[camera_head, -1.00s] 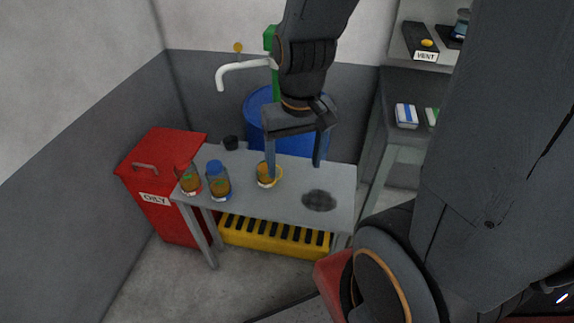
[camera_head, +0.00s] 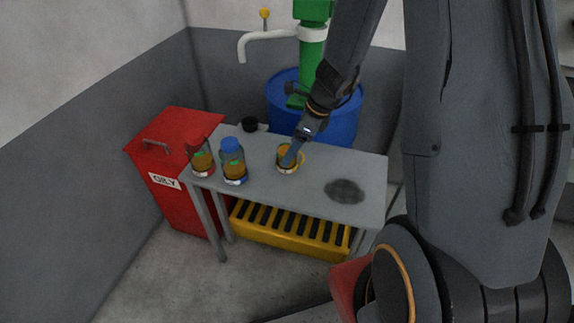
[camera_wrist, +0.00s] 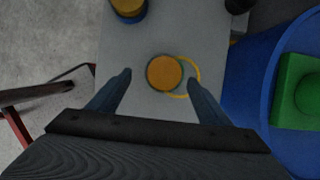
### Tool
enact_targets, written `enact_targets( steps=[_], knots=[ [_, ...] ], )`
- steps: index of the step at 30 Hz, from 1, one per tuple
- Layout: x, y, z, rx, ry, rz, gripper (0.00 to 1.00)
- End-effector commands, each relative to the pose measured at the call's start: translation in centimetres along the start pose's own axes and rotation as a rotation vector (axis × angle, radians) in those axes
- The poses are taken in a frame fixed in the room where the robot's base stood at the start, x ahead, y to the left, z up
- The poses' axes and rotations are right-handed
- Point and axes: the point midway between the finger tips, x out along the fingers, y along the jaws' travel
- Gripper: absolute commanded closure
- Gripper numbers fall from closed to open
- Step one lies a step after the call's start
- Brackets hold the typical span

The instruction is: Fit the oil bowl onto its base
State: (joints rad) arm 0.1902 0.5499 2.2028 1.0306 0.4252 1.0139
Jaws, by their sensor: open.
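The oil bowl (camera_head: 287,168) is a small amber-filled cup with a yellow ring at its side. It stands on the grey table and shows from above in the wrist view (camera_wrist: 163,73). My gripper (camera_wrist: 160,80) is open above it, with one finger on each side and a gap to the bowl. In the head view my gripper (camera_head: 291,156) partly covers the bowl. I cannot tell for sure which thing is the base; a small black round piece (camera_head: 250,124) stands at the table's back edge, beside something white.
A dark stain (camera_head: 345,190) lies on the grey table (camera_head: 310,198) at the right. A blue drum (camera_head: 345,125) with a green pump (camera_head: 312,50) stands behind. A red bin (camera_head: 175,145) is at the left.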

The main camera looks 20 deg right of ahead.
Motion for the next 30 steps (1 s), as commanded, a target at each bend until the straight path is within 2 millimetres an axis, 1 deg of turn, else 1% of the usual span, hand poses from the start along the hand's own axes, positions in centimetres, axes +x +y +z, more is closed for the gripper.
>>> enact_targets(
  steps=[1,5,9,12,15,22,23,30],
  knots=[
    [0.6,0.0,-0.1,-0.001,0.001,0.002,0.28],
    [1.9,-0.1,-0.1,-0.002,0.002,0.003,0.28],
    [4.0,-0.6,-0.2,-0.003,0.002,0.003,0.28],
    [5.2,-0.5,-0.2,-0.004,0.002,0.003,0.28],
    [5.8,-0.5,-0.2,-0.004,0.002,0.002,0.28],
    [5.9,-0.5,-0.1,-0.006,0.002,0.001,0.28],
    [5.9,-0.5,-0.1,-0.006,0.002,0.001,0.32],
    [5.8,-0.5,-0.1,-0.006,0.001,0.001,0.72]
  ],
)
